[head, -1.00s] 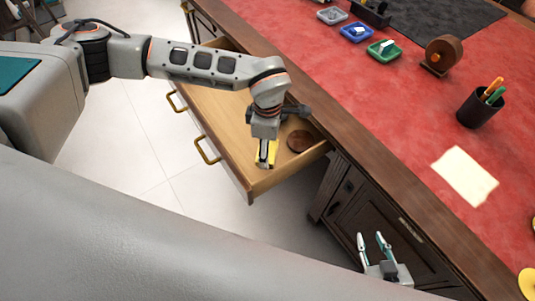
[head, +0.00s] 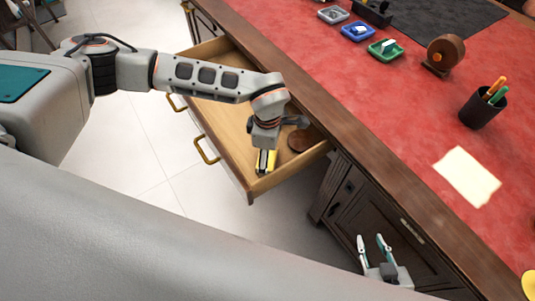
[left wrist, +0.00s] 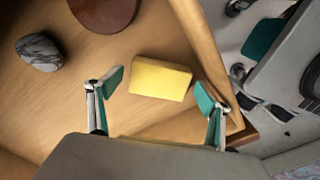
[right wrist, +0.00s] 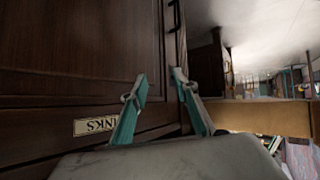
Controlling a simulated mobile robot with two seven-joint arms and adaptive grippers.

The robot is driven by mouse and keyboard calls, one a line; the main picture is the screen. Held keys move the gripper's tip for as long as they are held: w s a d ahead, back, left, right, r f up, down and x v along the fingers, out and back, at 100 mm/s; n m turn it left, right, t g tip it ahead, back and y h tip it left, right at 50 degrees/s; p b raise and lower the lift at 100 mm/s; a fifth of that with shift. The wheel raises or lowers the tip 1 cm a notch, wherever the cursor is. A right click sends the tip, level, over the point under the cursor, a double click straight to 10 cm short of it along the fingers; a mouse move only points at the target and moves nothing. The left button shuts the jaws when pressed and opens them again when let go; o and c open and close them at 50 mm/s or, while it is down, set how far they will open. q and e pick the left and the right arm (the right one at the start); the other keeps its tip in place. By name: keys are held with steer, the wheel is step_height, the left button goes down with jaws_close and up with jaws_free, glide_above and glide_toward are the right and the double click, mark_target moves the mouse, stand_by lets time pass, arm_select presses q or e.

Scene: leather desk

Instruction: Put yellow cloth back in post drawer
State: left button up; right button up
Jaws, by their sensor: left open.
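The yellow cloth (left wrist: 160,79) is a folded, block-like piece lying on the wooden floor of the open drawer (head: 222,117), near its front corner. It also shows in the head view (head: 271,160), partly hidden by my left gripper (head: 262,163). In the left wrist view my left gripper (left wrist: 160,88) is open, its teal fingertips on either side of the cloth with gaps showing. My right gripper (head: 373,241) is open and empty beside the dark desk front; the right wrist view shows its spread fingers (right wrist: 160,85) too.
The drawer also holds a round brown object (head: 301,140) and a grey marbled stone (left wrist: 39,52). A label plate (right wrist: 97,126) is on the cabinet front. On the red desktop are small trays (head: 384,49), a tape roll (head: 443,54), a pen cup (head: 484,108) and a pale paper (head: 467,176).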

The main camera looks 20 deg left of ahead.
arm_select(q)
step_height(320, 180, up, 12)
steer(key=p, duration=0.1)
steer(key=shift+r, duration=0.2)
arm_select(e)
steer(key=shift+s+a+r, duration=0.2)
steer(key=shift+s+r, duration=0.05)
steer(key=shift+r, duration=0.1)
steer(key=shift+w+r, duration=0.1)
steer(key=shift+r, duration=0.05)
